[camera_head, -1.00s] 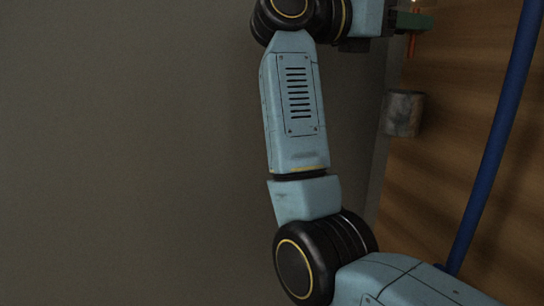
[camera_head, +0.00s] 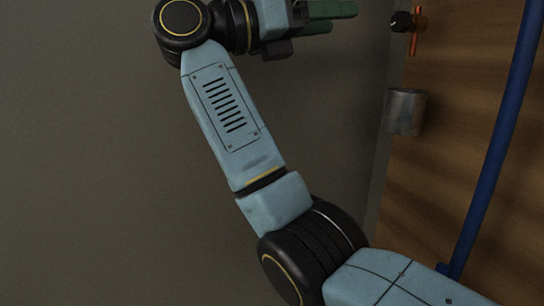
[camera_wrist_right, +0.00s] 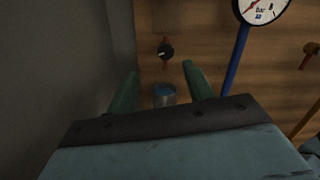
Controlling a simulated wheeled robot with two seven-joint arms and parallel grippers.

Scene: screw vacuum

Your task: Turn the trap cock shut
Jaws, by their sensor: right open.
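A small black knob (camera_head: 402,22) with a pale mark sits on a thin copper-orange pipe on the wooden board, likely the trap cock. It also shows in the right wrist view (camera_wrist_right: 165,49), ahead of the fingers. My right gripper (camera_head: 343,18) has green fingers and stands apart from the knob, to its left in the head view. In the right wrist view the fingers (camera_wrist_right: 160,68) are spread with nothing between them touching. My left gripper is out of view.
A thick blue pipe (camera_head: 497,140) runs down the board at the right. The wrist view shows a round bar gauge (camera_wrist_right: 262,8), an orange-brown handle (camera_wrist_right: 310,52) and a yellow pipe (camera_wrist_right: 303,120) to the right. A plain grey surface (camera_head: 90,150) fills the left, clear of objects.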

